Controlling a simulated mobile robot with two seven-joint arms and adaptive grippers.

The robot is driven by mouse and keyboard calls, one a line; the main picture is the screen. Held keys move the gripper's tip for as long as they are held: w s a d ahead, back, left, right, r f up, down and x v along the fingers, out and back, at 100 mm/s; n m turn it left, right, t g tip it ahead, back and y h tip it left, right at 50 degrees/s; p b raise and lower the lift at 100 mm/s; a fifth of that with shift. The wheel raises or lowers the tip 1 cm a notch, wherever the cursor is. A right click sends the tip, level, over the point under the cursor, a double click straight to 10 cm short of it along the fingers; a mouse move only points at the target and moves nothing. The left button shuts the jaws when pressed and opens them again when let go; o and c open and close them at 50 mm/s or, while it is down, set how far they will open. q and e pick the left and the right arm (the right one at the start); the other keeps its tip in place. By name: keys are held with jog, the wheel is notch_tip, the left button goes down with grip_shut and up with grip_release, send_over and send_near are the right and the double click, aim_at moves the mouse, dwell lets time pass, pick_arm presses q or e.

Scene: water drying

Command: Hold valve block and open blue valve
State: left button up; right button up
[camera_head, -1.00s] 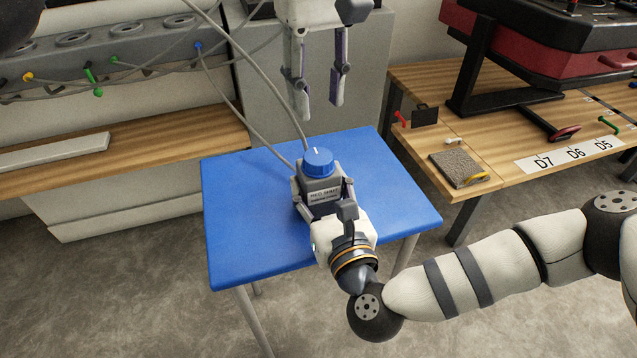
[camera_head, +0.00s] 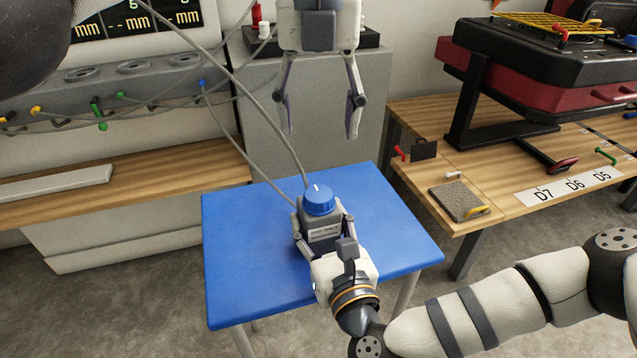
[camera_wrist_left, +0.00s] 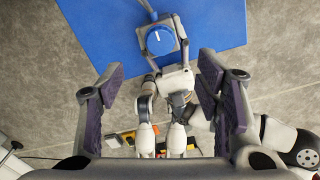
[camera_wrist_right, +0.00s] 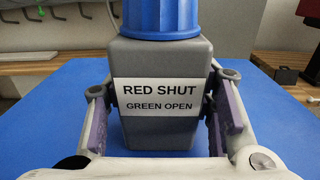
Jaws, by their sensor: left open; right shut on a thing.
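The grey valve block (camera_head: 322,233) stands upright on the blue table (camera_head: 240,290), with the blue valve (camera_head: 319,200) as a knob on its top. A white mark shows on the knob. The block's label reads "RED SHUT / GREEN OPEN" in the right wrist view (camera_wrist_right: 160,96). My right gripper (camera_head: 325,240) is shut on the block, one finger on each side. My left gripper (camera_head: 320,134) is open and empty, pointing down, above and behind the knob, apart from it. In the left wrist view the blue valve (camera_wrist_left: 160,41) lies ahead, beyond the open fingers.
Grey cables run from the block to a grey panel (camera_head: 130,85) at the left. A wooden bench (camera_head: 120,190) is at the left. Another wooden bench (camera_head: 480,170) with a red case (camera_head: 540,80) and a sponge-like pad (camera_head: 457,201) is at the right. The blue table is otherwise clear.

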aim_at(319, 191)
pick_arm(q)
jog(key=shift+n, duration=0.3)
notch_tip(319, 191, down, 12)
jog(key=shift+f, duration=0.1)
jog(key=c, duration=1.2)
